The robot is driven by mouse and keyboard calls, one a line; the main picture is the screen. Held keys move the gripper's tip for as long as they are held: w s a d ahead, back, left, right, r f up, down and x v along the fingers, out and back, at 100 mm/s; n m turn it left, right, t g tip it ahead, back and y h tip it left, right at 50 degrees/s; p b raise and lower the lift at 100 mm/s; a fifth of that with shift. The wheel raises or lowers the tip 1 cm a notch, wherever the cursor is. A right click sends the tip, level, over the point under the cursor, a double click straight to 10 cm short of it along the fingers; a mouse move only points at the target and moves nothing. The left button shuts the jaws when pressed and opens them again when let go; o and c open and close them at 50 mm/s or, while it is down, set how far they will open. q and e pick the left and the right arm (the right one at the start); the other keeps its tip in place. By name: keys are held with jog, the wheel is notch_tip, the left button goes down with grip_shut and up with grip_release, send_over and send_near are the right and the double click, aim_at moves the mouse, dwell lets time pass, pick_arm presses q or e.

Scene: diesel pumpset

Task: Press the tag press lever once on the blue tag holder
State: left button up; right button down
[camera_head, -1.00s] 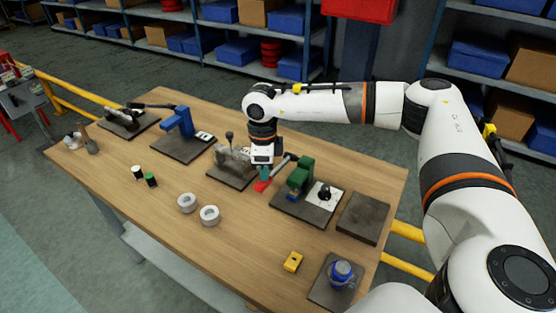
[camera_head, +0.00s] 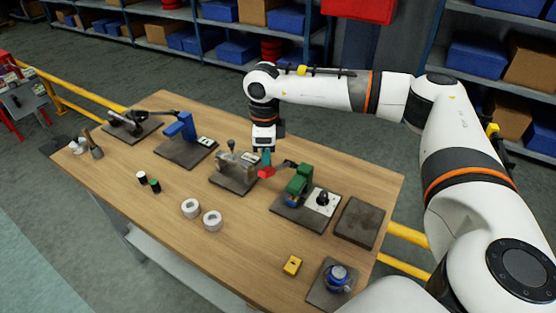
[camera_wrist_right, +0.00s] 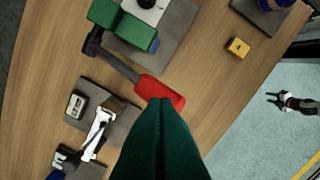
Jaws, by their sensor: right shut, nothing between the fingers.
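The green tag press (camera_head: 300,178) stands on a dark base plate right of the table's middle. It also shows in the wrist view (camera_wrist_right: 125,25). A blue piece (camera_head: 292,200), likely the blue tag holder, sits low under its head, partly hidden. Its dark lever (camera_head: 286,164) reaches left to a red grip (camera_head: 267,172). My right gripper (camera_head: 266,158) has teal fingers that are shut and empty, just above the red grip. In the wrist view the fingertips (camera_wrist_right: 160,104) overlap the red grip (camera_wrist_right: 160,92); I cannot tell whether they touch. My left gripper (camera_wrist_right: 274,98) appears small, its fingers apart, beyond the table edge.
A grey clamp fixture (camera_head: 233,170) stands close left of the lever, and a blue press (camera_head: 181,127) further left. A dark pad (camera_head: 359,222) lies right. The front middle is free.

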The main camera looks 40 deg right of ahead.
jog(key=r, duration=0.1)
jog(key=r+p, duration=0.1)
jog(key=r, duration=0.1)
jog(key=r+p, duration=0.1)
jog(key=r, duration=0.1)
jog(key=shift+w+d, duration=0.1)
jog(key=shift+d, duration=0.15)
dwell(0.7)
